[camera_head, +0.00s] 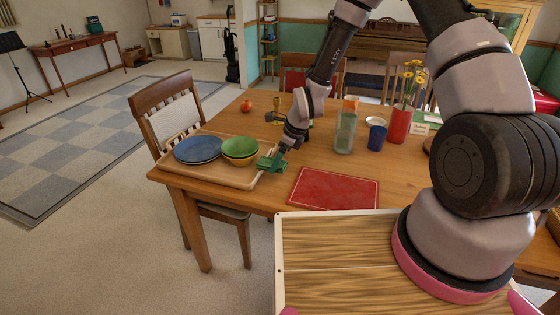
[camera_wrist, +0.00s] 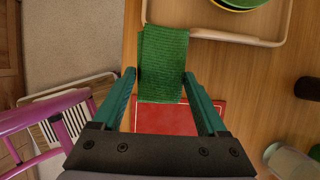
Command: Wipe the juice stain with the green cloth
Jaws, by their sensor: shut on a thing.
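My gripper (camera_head: 272,160) is at the front right corner of the wooden tray, above the table (camera_head: 240,125). It is shut on the green cloth (camera_wrist: 163,62), which shows between its two teal fingers in the wrist view. The cloth hangs across the tray edge side and partly covers the view of the red placemat (camera_head: 335,188). The cloth is small and partly hidden by the gripper in the head view. I cannot make out a juice stain in either view.
The wooden tray (camera_head: 240,183) holds blue plates (camera_head: 198,149) and stacked bowls (camera_head: 240,148). A glass bottle (camera_head: 345,132), a blue cup (camera_head: 377,136) and a red vase (camera_head: 398,124) with flowers stand to the right. A tomato-like fruit (camera_head: 246,105) lies farther back. A chair (camera_head: 165,110) stands left.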

